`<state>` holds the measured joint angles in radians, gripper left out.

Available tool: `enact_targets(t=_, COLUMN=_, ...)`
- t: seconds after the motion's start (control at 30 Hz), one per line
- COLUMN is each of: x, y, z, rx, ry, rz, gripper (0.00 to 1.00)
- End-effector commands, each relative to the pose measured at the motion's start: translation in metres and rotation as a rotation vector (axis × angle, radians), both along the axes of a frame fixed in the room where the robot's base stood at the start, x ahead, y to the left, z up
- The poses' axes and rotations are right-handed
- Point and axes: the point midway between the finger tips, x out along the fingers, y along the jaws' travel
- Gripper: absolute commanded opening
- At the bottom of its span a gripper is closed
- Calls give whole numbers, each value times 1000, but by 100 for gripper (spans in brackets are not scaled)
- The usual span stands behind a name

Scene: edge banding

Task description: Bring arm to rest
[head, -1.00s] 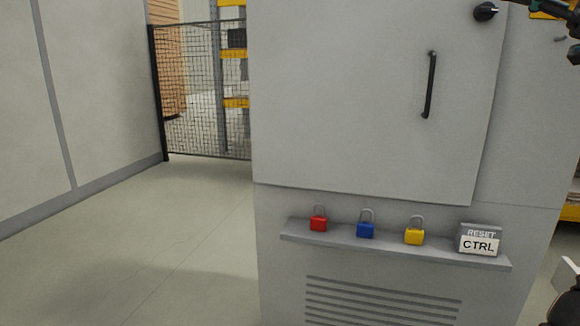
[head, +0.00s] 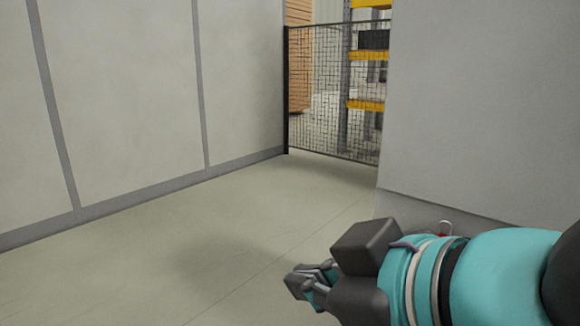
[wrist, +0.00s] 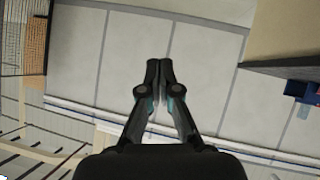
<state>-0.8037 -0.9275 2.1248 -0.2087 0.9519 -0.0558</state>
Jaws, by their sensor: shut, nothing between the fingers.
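My gripper (head: 312,283) is in the lower right of the head view, on the teal arm that comes in from the right edge. Its fingers point left over the bare floor. In the wrist view my gripper (wrist: 159,66) has its two fingertips together, with nothing between them. It touches nothing that I can see. The grey cabinet (head: 485,110) stands behind my arm at the right. A bit of the red padlock (head: 443,232) shows just above my arm; the rest of the cabinet's shelf is hidden or out of view.
Grey wall panels (head: 120,100) run along the left. A black mesh fence (head: 330,95) stands at the back, with yellow and grey racking (head: 366,105) behind it. The floor (head: 200,225) between the wall and the cabinet is clear.

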Motion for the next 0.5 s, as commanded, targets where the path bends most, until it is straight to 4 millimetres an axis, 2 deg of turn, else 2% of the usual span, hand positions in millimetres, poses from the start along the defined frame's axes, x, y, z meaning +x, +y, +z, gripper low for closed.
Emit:
enact_targets(t=0.03, x=11, y=0, z=-30, rx=-4, ry=71, rz=-60, gripper=0)
enact_targets(t=0.2, x=33, y=-13, z=-114, rx=4, ry=270, rz=-238, gripper=0)
enact_targets(t=0.4, x=45, y=-49, z=-193, rx=-4, ry=453, rz=-445, gripper=0)
enact_targets(t=0.5, x=48, y=-73, z=-219, rx=-6, ry=516, rz=-551, gripper=0)
